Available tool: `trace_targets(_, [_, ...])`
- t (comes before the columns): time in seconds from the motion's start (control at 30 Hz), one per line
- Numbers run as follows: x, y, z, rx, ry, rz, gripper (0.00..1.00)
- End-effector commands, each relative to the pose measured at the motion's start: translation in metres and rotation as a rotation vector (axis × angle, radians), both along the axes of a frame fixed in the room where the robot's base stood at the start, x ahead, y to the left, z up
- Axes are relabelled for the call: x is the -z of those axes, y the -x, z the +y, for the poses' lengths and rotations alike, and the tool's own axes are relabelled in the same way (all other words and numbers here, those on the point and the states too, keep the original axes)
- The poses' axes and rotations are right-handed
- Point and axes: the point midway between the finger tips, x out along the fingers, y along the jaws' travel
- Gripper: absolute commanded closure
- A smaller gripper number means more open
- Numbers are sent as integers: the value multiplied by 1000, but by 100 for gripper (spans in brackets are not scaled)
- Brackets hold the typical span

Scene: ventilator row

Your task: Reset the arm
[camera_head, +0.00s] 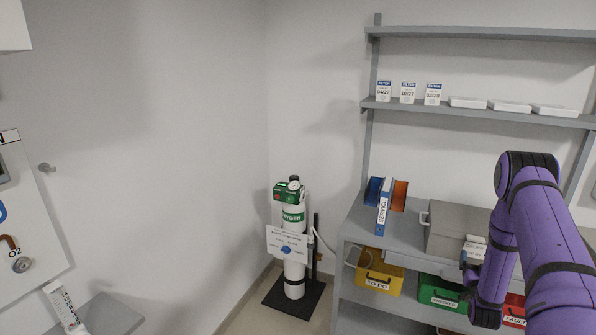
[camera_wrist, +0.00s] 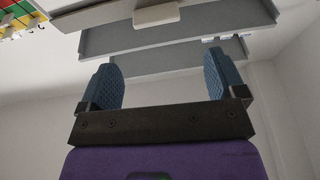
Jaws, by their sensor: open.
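My purple arm reaches in from the right in the head view, folded in front of the shelving unit. Beyond the fingers the wrist view shows grey shelf boards (camera_wrist: 195,53) and a pale wall. The fingers touch nothing that I can see.
The grey shelving unit (camera_head: 480,113) holds filter boxes, binders (camera_head: 383,205), a grey case (camera_head: 455,228) and a yellow bin (camera_head: 378,272), with green and red bins partly behind my arm. An oxygen cylinder (camera_head: 293,228) stands in the corner. The wall at centre left is bare.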

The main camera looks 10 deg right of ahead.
Motion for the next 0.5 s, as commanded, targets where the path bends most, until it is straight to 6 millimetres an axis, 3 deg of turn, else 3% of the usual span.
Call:
trace_targets(0.3, [-90, -56, 21, -39, -77, 135, 11])
trace_targets(0.5, [-150, -78, 48, -69, -132, 243, 11])
